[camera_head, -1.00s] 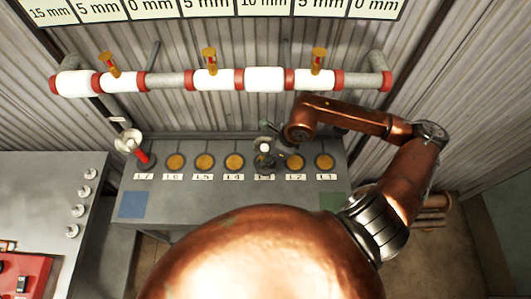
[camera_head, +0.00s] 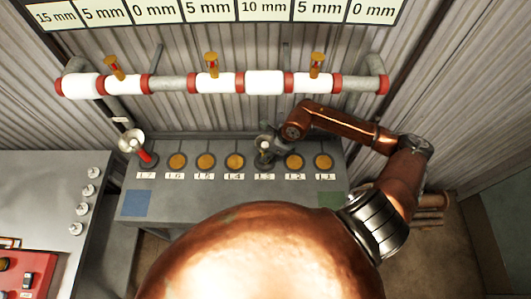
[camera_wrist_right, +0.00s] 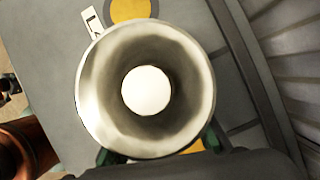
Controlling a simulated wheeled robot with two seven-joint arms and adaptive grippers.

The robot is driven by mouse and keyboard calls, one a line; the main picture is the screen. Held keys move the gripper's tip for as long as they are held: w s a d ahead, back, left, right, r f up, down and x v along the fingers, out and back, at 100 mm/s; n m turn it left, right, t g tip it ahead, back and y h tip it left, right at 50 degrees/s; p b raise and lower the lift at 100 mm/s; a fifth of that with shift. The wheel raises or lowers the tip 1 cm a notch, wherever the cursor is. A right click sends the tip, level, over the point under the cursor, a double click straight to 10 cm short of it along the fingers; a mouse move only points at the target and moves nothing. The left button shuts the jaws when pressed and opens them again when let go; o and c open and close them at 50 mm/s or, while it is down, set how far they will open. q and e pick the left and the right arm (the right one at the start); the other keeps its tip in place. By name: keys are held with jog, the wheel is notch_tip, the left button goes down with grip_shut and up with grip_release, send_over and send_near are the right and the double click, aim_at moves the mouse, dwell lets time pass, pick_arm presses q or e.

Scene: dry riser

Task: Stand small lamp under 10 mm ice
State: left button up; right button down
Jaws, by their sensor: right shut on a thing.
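A lamp with a round pale reflector and a white bulb (camera_wrist_right: 147,91) fills the middle of the right wrist view. My right gripper (camera_head: 272,147) is shut on this small lamp (camera_head: 264,155), which is over the L3 spot of the bench in the head view. Whether its base touches the bench is hidden. The 10 mm label (camera_head: 262,8) is fifth from the left on the sign, roughly in line above L3. The thick white ice sleeve (camera_head: 264,82) is on the pipe below that label. My left gripper is out of view.
Another lamp with a red part (camera_head: 131,142) stands at L7. The grey bench (camera_head: 220,205) has several orange discs; those at L6, L5, L4, L2 and L1 are bare. Yellow-handled valves (camera_head: 211,63) sit on the pipe (camera_head: 172,84). A red box (camera_head: 25,275) is at lower left.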

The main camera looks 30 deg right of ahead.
aim_at(262, 143)
jog(key=shift+w, duration=0.15)
jog(key=c, duration=1.7)
grip_release()
jog(key=shift+o, duration=0.2)
jog(key=b+v, duration=0.1)
jog(key=v, duration=0.6)
jog(key=shift+r, duration=0.3)
jog(key=shift+o, duration=0.7)
jog(key=o, duration=1.5)
